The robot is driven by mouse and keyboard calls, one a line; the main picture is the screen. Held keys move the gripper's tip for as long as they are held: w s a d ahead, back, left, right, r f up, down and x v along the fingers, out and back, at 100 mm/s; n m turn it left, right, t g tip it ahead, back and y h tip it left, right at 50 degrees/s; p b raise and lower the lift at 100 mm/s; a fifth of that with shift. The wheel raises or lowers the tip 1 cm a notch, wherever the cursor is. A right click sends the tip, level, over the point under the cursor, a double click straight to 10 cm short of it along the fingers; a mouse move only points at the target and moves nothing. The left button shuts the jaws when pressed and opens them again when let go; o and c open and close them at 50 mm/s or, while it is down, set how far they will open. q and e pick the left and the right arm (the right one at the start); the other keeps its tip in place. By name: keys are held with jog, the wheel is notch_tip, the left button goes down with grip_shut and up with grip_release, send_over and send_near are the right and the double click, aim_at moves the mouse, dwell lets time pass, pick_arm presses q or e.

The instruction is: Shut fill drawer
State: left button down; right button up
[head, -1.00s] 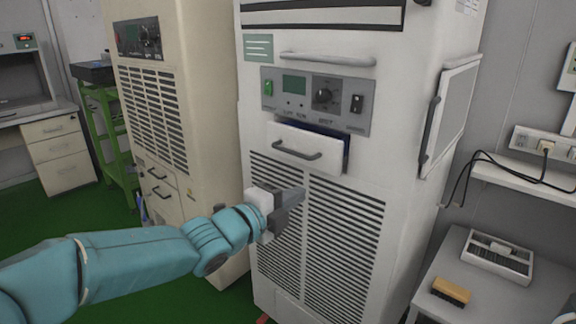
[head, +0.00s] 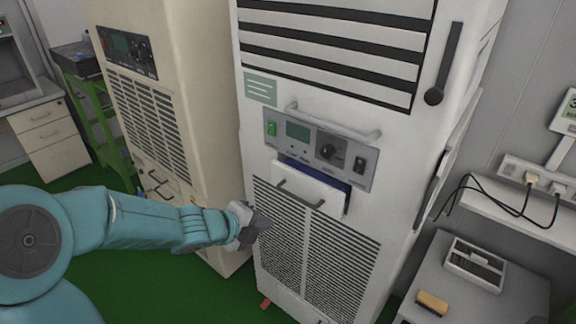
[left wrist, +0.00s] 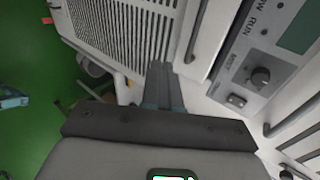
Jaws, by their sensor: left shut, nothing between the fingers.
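The fill drawer (head: 312,192) is a small white drawer with a dark bar handle, below the control panel on the white cabinet. It stands out from the cabinet, and its dark blue inside shows along the top. My left gripper (head: 262,222) is shut and empty, just left of and below the drawer in the head view, apart from the handle. In the left wrist view my shut fingers (left wrist: 162,85) point towards the grille, and the drawer front (left wrist: 211,38) is to their upper right. My right gripper is out of view.
The white cabinet's control panel (head: 318,147) has a knob and switches, with a pale bar handle (head: 335,125) above it. A beige cabinet (head: 195,110) stands close on the left. A grey bench (head: 480,295) with a tray and brush is at right.

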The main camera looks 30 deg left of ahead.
pick_arm(q)
notch_tip(320, 180, up, 4)
jog(key=s+a+p, duration=0.1)
jog(key=a+p, duration=0.1)
jog(key=p, duration=0.1)
jog(key=w+a+r+b+x, duration=0.1)
jog(key=x, duration=1.1)
jog(key=shift+w+r+n+y, duration=0.2)
jog(key=shift+w+n+y, duration=0.2)
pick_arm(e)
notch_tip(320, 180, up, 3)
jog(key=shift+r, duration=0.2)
pick_arm(q)
jog(key=shift+w+f, duration=0.1)
jog(key=shift+w, duration=0.05)
jog(key=shift+d, duration=0.1)
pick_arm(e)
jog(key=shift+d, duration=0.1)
